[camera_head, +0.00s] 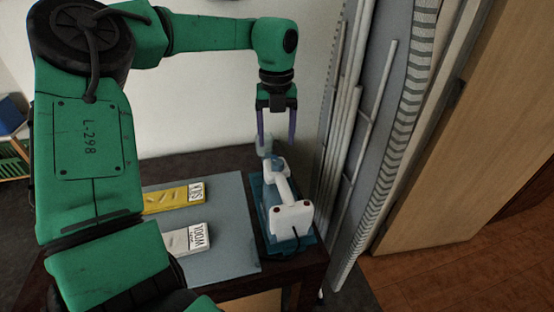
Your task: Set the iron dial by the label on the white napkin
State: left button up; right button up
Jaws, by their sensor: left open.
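A white and blue iron (283,190) lies on a dark blue base (262,225) at the right end of the table. A pale bluish round part (265,145), possibly the dial, shows at its far end. My left gripper (276,138) points down over that end, its two purple fingers apart with nothing clearly between them. I cannot tell whether a finger touches the iron. The white napkin (172,241) lies on the grey mat, with a label (197,238) that seems to read WOOL upside down. The dial's setting is too small to read. My right gripper is out of view.
A yellow napkin (165,199) with a label that seems to read SILK lies beyond the white one on the grey mat (232,215). A folded ironing board (372,120) stands close right of the table. A pale wall is behind.

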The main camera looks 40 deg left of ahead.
aim_at(278, 162)
pick_arm(q)
notch_tip(278, 162, down, 7)
jog(key=shift+w+f, duration=0.15)
jog(key=shift+f, duration=0.05)
grip_shut()
jog(key=shift+d, duration=0.1)
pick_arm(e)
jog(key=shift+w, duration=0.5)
pick_arm(q)
jog(key=shift+m, duration=0.3)
jog(key=shift+m+b, duration=0.6)
jog(key=shift+m, duration=0.5)
jog(key=shift+m+b, duration=0.3)
jog(key=shift+m, duration=1.3)
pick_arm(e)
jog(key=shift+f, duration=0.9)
pick_arm(q)
jog(key=shift+r, duration=0.1)
jog(key=shift+w, duration=0.1)
grip_release()
